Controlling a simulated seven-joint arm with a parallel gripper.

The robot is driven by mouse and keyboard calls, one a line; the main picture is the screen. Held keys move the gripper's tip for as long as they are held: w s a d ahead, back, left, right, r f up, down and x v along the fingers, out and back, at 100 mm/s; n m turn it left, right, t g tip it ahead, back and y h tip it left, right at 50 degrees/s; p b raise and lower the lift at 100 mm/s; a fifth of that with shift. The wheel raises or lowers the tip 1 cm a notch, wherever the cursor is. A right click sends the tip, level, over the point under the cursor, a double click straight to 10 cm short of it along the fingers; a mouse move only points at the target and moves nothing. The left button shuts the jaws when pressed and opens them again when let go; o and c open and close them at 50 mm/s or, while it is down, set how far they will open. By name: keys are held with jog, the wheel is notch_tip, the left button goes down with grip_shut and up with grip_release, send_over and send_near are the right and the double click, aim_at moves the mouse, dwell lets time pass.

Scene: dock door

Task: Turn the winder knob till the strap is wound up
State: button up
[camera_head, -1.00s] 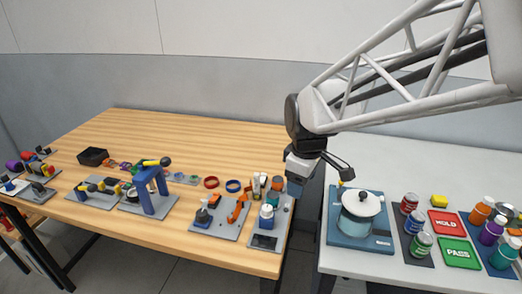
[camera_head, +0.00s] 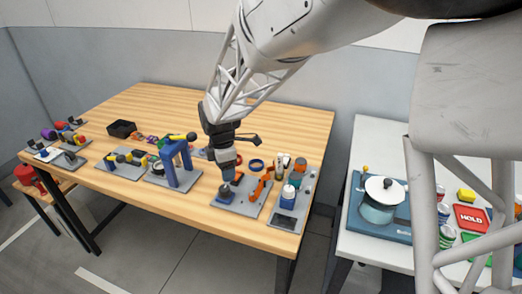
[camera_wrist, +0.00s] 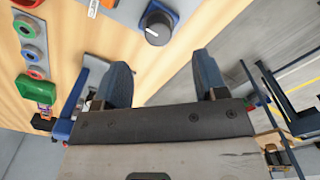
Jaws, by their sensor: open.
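A dark round knob with a white mark, on a blue base, looks like the winder knob (camera_wrist: 157,28). It sits near the top middle of the wrist view, ahead of my fingers. In the head view the knob (camera_head: 225,191) stands on a grey plate (camera_head: 230,208) near the table's front edge. My gripper (camera_head: 229,180) is pointing down just over it, and my arm partly hides the area. In the wrist view my gripper (camera_wrist: 163,70) is open, with nothing between its fingers. I cannot make out the strap clearly.
An orange part (camera_head: 261,187) stands right of the knob on the plate. A blue stand (camera_head: 178,163) with a yellow handle is to the left. A second table (camera_head: 368,140) carries a pot. The wooden table's back is mostly clear.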

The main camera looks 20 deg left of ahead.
aim_at(224, 188)
jog(key=shift+s+a+f, duration=0.1)
jog(key=shift+a+f, duration=0.15)
jog(key=shift+a, duration=0.25)
jog(key=shift+f, duration=0.15)
jog(key=shift+f, duration=3.75)
jog(key=shift+c, duration=0.2)
jog(key=c, duration=0.9)
